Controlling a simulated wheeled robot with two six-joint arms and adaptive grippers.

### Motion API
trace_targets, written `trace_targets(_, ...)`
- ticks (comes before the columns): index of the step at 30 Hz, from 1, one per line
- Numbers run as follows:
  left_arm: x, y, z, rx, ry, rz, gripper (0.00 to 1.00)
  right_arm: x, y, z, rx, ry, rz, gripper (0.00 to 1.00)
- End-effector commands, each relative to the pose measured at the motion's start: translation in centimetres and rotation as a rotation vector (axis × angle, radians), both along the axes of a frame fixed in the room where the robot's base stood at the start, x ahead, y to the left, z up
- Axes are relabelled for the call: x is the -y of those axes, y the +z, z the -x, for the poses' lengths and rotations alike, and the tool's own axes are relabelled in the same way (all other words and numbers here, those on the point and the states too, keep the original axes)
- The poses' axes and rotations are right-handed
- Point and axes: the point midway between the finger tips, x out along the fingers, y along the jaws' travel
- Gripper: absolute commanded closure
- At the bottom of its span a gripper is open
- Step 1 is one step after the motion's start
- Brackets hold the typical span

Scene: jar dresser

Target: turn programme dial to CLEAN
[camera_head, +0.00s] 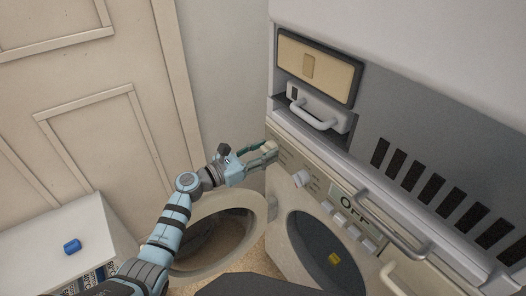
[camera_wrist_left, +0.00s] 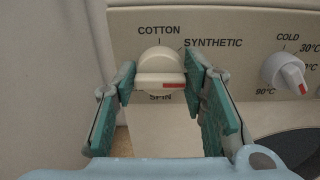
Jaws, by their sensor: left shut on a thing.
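The programme dial (camera_wrist_left: 160,67) is a cream knob with a grip bar across it. Its red mark lies at the right end of the bar and points right. COTTON stands above the dial, SYNTHETIC to its upper right, and SPIN below, partly covered. I cannot see a CLEAN label. My left gripper (camera_wrist_left: 165,90) is shut on the dial, with a teal finger pad on each side of it. In the head view the left gripper (camera_head: 265,152) reaches the left end of the washing machine's panel. The right gripper is not in view.
A temperature dial (camera_head: 301,179) sits right of the programme dial. The display (camera_head: 352,206) reads OFF. The round machine door (camera_head: 182,262) stands open below my left arm. A yellow item (camera_head: 334,258) shows in the drum opening. A blue object (camera_head: 72,246) rests on a white cabinet.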

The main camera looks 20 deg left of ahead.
Motion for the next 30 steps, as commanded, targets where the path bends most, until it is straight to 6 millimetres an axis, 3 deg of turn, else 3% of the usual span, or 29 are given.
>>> trace_targets(8,0.0,-0.1,0.0,0.073,0.001,-0.088,0.89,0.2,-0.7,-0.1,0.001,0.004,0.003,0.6)
trace_targets(20,0.1,-0.3,0.1,0.292,0.001,-0.352,0.89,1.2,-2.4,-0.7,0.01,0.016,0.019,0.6)
trace_targets(30,0.2,-0.4,0.2,0.499,0.001,-0.601,0.89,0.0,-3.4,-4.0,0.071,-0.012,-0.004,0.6)
